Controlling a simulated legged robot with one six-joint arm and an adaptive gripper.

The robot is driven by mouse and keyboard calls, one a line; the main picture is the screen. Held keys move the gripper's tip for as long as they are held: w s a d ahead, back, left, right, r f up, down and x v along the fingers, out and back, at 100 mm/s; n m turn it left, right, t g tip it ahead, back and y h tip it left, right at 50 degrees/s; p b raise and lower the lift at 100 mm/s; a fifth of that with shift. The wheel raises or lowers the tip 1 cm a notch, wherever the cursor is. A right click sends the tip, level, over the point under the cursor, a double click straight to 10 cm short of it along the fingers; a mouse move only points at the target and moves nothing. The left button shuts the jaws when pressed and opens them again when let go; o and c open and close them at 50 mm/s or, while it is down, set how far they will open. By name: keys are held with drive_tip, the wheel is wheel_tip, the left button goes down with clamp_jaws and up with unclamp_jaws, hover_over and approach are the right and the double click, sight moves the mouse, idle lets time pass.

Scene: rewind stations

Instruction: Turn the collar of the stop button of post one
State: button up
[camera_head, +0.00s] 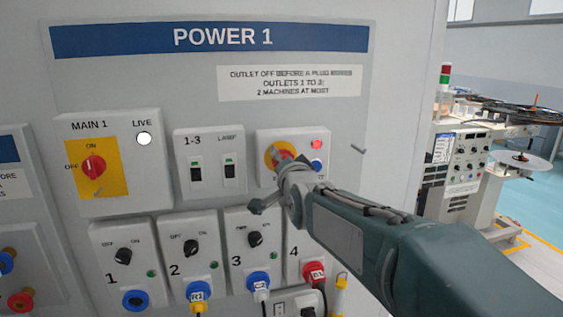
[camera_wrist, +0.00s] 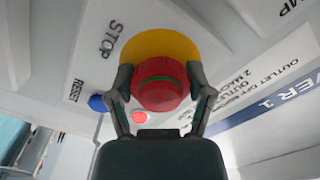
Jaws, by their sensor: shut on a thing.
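The stop button is a red round knob with a green band on a yellow disc, on a white box on the POWER 1 panel. In the wrist view the red collar (camera_wrist: 160,84) sits between my two fingers, and the yellow disc (camera_wrist: 158,44) shows behind it. My gripper (camera_wrist: 161,92) is shut on the collar, one finger at each side. In the head view my gripper (camera_head: 292,170) covers most of the button, and a piece of the yellow disc (camera_head: 271,155) shows beside it.
A blue RESET button (camera_wrist: 97,103) and a lit red lamp (camera_wrist: 139,117) are close to my fingers. The MAIN 1 switch (camera_head: 94,168) and two rocker switches (camera_head: 212,172) are to the left. Outlet boxes with plugs (camera_head: 258,282) lie below. A machine stands at right.

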drive_tip(key=o, duration=1.1)
drive_tip(key=shift+w, duration=0.1)
drive_tip(key=shift+o, duration=0.2)
drive_tip(key=v, duration=1.2)
drive_tip(key=s+d+f+n+g+h, duration=0.2)
drive_tip(key=s+d+f+g, duration=0.4)
drive_tip(key=s+f, duration=0.3)
drive_tip(key=s+d+f+n+g+h, duration=0.3)
drive_tip(key=s+d+f+n+g, duration=0.2)
drive_tip(key=s+f, duration=0.5)
drive_tip(key=s+d, duration=0.2)
drive_tip(key=s, duration=0.2)
drive_tip(key=shift+d+f+g, duration=0.25)
drive_tip(key=shift+d+g, duration=0.15)
